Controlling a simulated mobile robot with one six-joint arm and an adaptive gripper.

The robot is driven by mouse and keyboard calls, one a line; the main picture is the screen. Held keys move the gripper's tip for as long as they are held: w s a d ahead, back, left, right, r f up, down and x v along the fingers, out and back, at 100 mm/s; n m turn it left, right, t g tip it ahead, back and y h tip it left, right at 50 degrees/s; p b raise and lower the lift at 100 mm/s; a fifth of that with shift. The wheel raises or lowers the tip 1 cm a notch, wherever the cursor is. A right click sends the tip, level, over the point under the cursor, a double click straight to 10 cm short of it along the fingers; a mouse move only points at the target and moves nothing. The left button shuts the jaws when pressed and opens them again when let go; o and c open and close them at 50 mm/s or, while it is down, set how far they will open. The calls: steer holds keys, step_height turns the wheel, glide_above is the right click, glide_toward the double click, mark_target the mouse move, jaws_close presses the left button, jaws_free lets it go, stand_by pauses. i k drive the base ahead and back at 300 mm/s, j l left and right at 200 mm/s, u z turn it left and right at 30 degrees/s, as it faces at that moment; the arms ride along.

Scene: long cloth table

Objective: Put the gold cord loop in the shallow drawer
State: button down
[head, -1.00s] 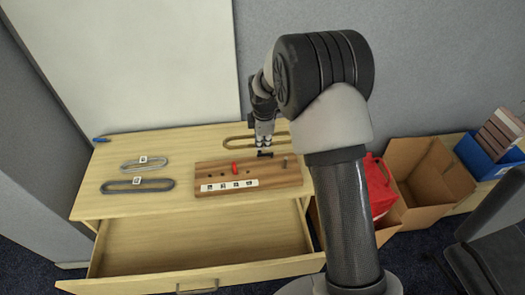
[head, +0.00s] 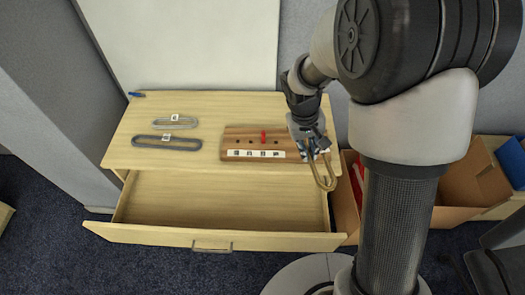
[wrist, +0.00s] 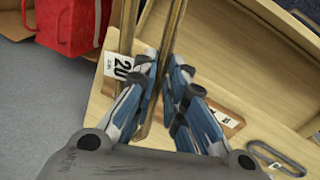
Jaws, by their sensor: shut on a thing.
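My gripper (head: 312,148) is shut on the gold cord loop (head: 324,172). It holds the loop over the right end of the table, and the loop hangs down near the drawer's right side. In the wrist view the loop (wrist: 172,30) runs between the fingers (wrist: 165,85), with a white tag (wrist: 120,68) reading 20 beside it. The shallow drawer (head: 220,200) is pulled open below the tabletop, and its visible inside is empty. In the wrist view the drawer (wrist: 225,40) lies to the right of the loop.
A light grey loop (head: 176,123) and a dark grey loop (head: 167,142) lie on the table's left. A wooden board (head: 230,143) with a red peg (head: 263,137) and white labels sits right of them. Cardboard boxes (head: 455,180) stand at the right.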

mark_target(222, 208)
steer(key=j+z, duration=0.7)
steer(key=k+j+z, duration=0.15)
steer(key=z, duration=0.2)
steer(key=k+j, duration=0.15)
steer(key=j, duration=0.25)
steer(key=k+j+z, duration=0.1)
steer(key=j, duration=0.3)
steer(key=k+j, duration=0.2)
steer(key=j, duration=0.2)
steer(key=k+j+z, duration=0.1)
steer(key=j, duration=0.25)
steer(key=k+j, duration=0.25)
steer(key=j, duration=0.15)
steer(key=i, duration=0.3)
